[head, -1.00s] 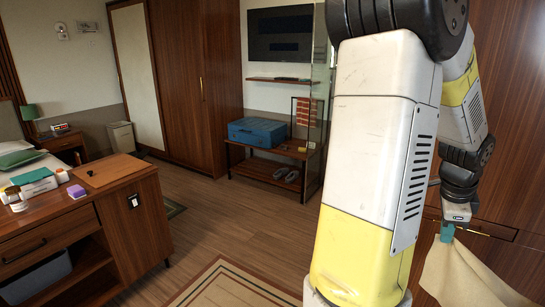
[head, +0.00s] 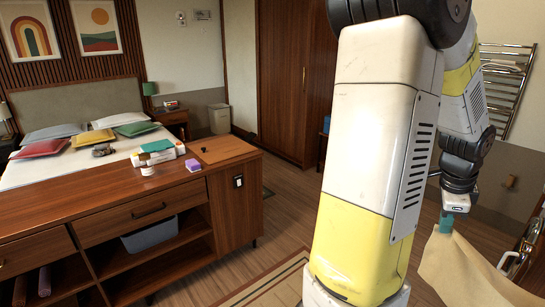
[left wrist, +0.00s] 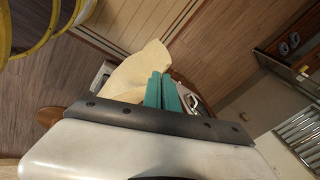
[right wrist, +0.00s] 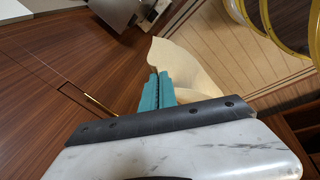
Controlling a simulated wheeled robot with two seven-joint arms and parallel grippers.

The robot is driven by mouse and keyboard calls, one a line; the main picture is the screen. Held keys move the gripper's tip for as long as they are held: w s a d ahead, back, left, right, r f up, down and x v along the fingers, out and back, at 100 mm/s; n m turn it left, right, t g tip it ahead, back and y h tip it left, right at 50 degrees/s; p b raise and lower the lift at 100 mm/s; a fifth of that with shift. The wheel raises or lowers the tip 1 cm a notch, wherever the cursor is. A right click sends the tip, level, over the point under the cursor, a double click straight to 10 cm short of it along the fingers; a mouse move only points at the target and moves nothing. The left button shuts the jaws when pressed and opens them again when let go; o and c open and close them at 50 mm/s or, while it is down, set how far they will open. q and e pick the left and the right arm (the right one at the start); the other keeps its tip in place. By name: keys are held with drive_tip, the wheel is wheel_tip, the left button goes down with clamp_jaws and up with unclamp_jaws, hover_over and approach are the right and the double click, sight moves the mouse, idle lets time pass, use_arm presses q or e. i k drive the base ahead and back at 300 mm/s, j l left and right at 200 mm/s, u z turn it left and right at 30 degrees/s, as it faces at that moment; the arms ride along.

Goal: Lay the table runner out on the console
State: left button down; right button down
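The table runner is a cream cloth (head: 465,275) hanging in loose folds at the lower right of the head view. My left gripper (head: 446,222), with teal fingers, is shut on its upper edge. In the left wrist view, the cloth (left wrist: 140,75) hangs beyond the closed fingers (left wrist: 162,90). In the right wrist view, my right gripper (right wrist: 157,90) is also shut on the cloth (right wrist: 182,65); I do not see this gripper in the head view. The wooden console (head: 100,208), with drawers and open shelves, stands at the left, apart from the cloth.
On the console top are a purple block (head: 194,165), a white jar (head: 147,170), boxes and a small dark item (head: 204,149). A bed (head: 40,170) is behind it. Open floor (head: 290,215) lies right of the console. A towel rail (head: 505,85) is at the right.

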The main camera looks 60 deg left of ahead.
sight(110, 275)
drive_tip(key=k+j+u, duration=0.1)
drive_tip(key=j+u, duration=0.3)
drive_tip(key=j, duration=0.15)
drive_tip(key=j+u, duration=0.75)
drive_tip(key=j, duration=0.3)
drive_tip(key=i+j+u, duration=0.2)
drive_tip(key=j+u, duration=0.2)
drive_tip(key=i+j+u, duration=0.2)
drive_tip(key=j+u, duration=0.2)
drive_tip(key=j, duration=0.2)
drive_tip(key=i+j+u, duration=0.25)
drive_tip(key=j+u, duration=0.15)
drive_tip(key=i+j+u, duration=0.6)
drive_tip(key=u, duration=0.2)
